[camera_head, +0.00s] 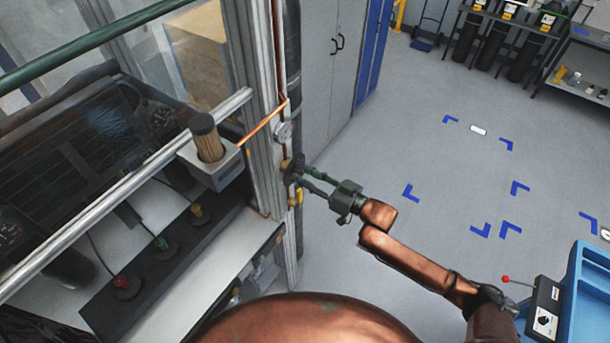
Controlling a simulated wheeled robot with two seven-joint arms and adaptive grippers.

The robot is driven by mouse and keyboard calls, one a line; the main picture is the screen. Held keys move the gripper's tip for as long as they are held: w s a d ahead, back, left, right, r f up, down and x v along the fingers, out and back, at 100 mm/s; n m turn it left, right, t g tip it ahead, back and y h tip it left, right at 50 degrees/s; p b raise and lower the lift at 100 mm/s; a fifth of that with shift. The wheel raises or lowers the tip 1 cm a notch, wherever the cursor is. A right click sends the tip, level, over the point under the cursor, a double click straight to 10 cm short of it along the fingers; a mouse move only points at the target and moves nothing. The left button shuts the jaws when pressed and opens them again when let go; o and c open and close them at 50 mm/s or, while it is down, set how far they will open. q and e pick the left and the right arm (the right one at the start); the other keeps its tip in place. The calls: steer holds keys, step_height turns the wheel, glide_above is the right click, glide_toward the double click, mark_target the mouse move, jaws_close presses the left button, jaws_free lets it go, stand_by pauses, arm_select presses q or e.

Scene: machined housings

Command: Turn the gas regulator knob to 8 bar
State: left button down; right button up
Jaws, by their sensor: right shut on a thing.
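The gas regulator, with a round gauge (283,132) and brass fittings (297,197), is mounted on the aluminium post of the machine, left of centre. My right gripper (296,170) is at the regulator, with its fingers closed around the dark knob (292,167), which is mostly hidden by the fingers. The gauge is just above the gripper; its needle and scale are too small to read. My left gripper does not show.
The aluminium post (265,100) and a copper pipe (262,125) are close beside the gripper. A grey cabinet (328,70) stands behind. A blue cart (590,290) is at the lower right. The floor (430,150) right of the regulator is open, with blue corner marks.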

steer(key=shift+m, duration=0.9)
steer(key=shift+f, duration=0.1)
steer(key=o, duration=1.2)
steer(key=shift+c, duration=0.2)
steer(key=shift+s+d, duration=0.15)
steer(key=shift+d, duration=0.05)
steer(key=v, duration=1.1)
steer(key=shift+s+d, duration=0.15)
steer(key=shift+d, duration=0.05)
